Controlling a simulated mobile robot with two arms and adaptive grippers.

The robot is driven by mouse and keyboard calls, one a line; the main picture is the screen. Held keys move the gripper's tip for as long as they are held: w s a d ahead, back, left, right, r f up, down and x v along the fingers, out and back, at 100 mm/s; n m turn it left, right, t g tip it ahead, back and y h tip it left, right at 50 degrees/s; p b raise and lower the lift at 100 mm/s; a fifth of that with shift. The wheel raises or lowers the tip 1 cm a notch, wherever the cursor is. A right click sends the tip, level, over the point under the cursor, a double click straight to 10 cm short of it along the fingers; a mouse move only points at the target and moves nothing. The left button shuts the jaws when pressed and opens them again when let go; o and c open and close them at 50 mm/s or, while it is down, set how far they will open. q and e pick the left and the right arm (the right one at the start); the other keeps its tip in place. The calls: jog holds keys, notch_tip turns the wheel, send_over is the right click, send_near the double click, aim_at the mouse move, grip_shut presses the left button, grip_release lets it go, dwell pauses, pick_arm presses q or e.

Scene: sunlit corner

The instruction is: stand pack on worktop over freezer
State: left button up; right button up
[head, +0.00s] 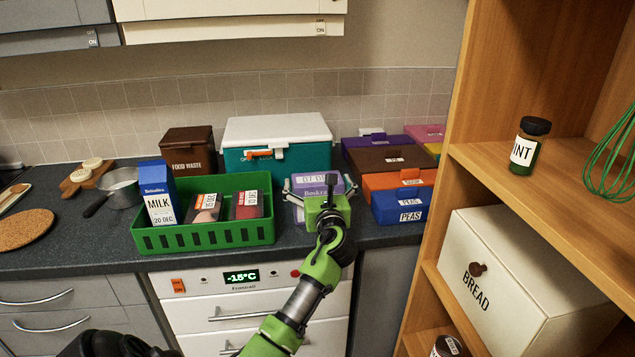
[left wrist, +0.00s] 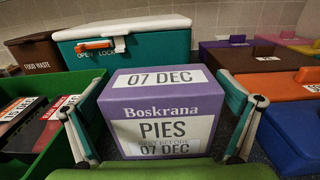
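The purple pack (head: 323,163), marked "Boskrana PIES 07 DEC", is upright at the right end of the worktop (head: 85,245) over the freezer (head: 250,305). It also shows close up in the left wrist view (left wrist: 160,88). My left gripper (head: 320,187) reaches it from the front, with one finger along each side. My right gripper is out of view.
A green crate (head: 205,235) with milk and two packs stands left of the pack. A teal cool box (head: 280,160) is behind. Coloured boxes, including blue PEAS (head: 402,205), stand to the right. A wooden shelf unit (head: 530,190) borders the right side.

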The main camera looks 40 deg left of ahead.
pick_arm(q)
jog(key=shift+r, duration=0.2)
jog(key=shift+s+d+f, duration=0.1)
jog(key=shift+s+d, duration=0.1)
jog(key=shift+d, duration=0.1)
jog(key=v, duration=1.1)
jog(key=shift+b, duration=0.3)
jog(key=shift+d, duration=0.2)
